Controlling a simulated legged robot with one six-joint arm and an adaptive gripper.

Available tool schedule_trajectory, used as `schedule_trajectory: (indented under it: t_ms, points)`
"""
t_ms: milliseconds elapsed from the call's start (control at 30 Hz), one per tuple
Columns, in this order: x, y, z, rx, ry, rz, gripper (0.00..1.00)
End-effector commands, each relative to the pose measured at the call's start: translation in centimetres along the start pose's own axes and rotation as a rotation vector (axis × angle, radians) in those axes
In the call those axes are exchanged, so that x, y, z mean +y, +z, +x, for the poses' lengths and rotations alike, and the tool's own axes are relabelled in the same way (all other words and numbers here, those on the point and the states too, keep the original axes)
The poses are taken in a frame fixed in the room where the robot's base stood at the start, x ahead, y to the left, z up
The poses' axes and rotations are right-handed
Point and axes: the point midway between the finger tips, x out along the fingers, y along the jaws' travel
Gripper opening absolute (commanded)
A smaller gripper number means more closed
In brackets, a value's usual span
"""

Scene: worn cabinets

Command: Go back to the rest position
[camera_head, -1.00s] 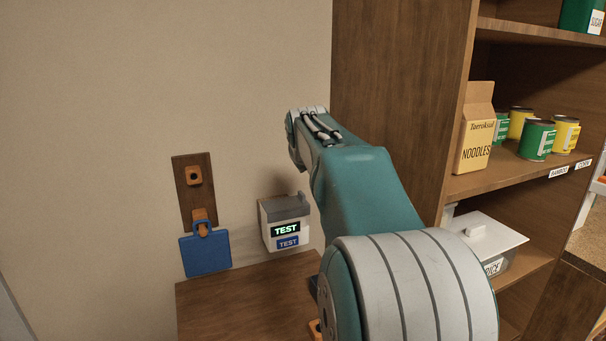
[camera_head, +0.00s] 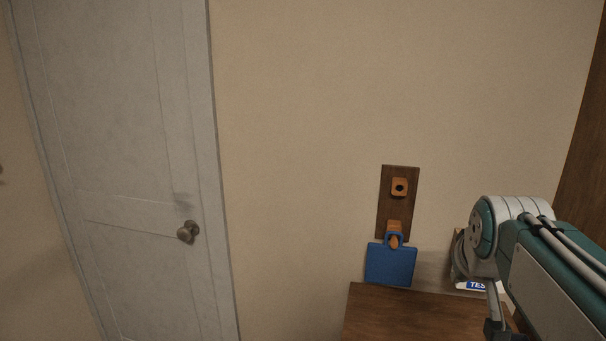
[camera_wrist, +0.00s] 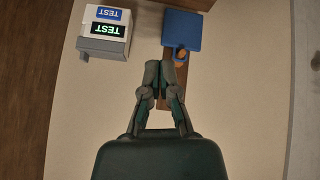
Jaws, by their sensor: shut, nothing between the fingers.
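My gripper (camera_wrist: 158,82) shows in the wrist view with its fingertips together and nothing between them. In that view it points toward a wall with a white and grey box (camera_wrist: 107,32) labelled TEST at upper left. A blue tag (camera_wrist: 182,29) hangs from an orange hook just beyond the fingertips, apart from them as far as I can tell. In the head view my arm reaches in from the right. The tag (camera_head: 390,264) hangs clear to its left, and the arm hides most of the TEST box (camera_head: 478,285). My fingertips are not clear in the head view.
A wooden board (camera_head: 398,203) with two orange hooks is on the wall above a brown wooden top (camera_head: 400,315). A grey door (camera_head: 130,150) with a round knob (camera_head: 188,231) stands at left. Dark wood (camera_head: 585,140) borders the right.

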Motion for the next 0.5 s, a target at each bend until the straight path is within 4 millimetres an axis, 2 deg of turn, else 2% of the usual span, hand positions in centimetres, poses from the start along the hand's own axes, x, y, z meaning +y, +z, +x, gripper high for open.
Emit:
schedule_trajectory:
  t_ms: [33, 100, 300, 400, 500]
  points:
    - [-1.6, 1.8, -0.6, -0.010, -0.025, -0.003, 0.00]
    - [-3.4, 4.4, -1.0, -0.031, -0.056, -0.002, 0.00]
    - [-7.7, 12.1, -1.8, -0.092, -0.137, -0.001, 0.00]
    - [-9.1, 15.4, -1.8, -0.120, -0.165, -0.001, 0.00]
    - [-9.9, 17.4, -1.7, -0.139, -0.181, -0.002, 0.00]
